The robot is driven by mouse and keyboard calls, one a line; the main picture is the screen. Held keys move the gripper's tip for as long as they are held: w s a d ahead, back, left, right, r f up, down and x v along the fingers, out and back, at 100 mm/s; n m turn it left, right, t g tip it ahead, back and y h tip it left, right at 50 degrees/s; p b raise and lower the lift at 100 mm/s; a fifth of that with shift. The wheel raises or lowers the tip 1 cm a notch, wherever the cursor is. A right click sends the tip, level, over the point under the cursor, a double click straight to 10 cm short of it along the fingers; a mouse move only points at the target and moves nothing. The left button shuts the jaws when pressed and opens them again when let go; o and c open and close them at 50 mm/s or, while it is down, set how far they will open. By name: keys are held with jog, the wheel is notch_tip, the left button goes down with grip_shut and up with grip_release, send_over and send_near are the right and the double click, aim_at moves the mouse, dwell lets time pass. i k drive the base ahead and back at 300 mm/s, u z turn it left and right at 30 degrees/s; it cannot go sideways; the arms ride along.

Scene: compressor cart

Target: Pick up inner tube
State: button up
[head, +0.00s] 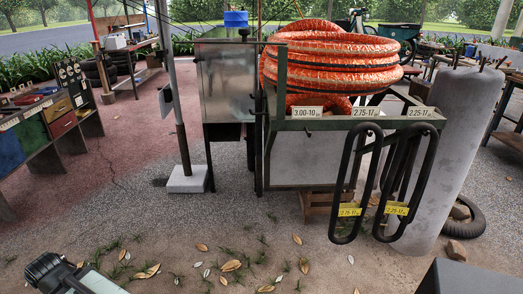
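Black inner tubes hang as long narrow loops from the front of the metal rack (285,150). The left inner tube (342,182) hangs below the size cards and carries a yellow tag reading about 2.75-17. The right inner tube (424,172) hangs close beside it, with a similar yellow tag whose print is too small to read surely. Its strands overlap, so I cannot tell whether it is one tube or more. White cards on the rack's edge read 3.00-10, 2.75-17 and 2.25-17. My gripper is not in view; a dark part at the bottom left seems to be my arm.
A post on a concrete block (188,180) stands left. Leaf-strewn ground in front is open.

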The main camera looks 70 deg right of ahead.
aim_at(258, 94)
jog(key=z, duration=0.05)
jog(key=i, duration=0.9)
jog(key=u, duration=0.1)
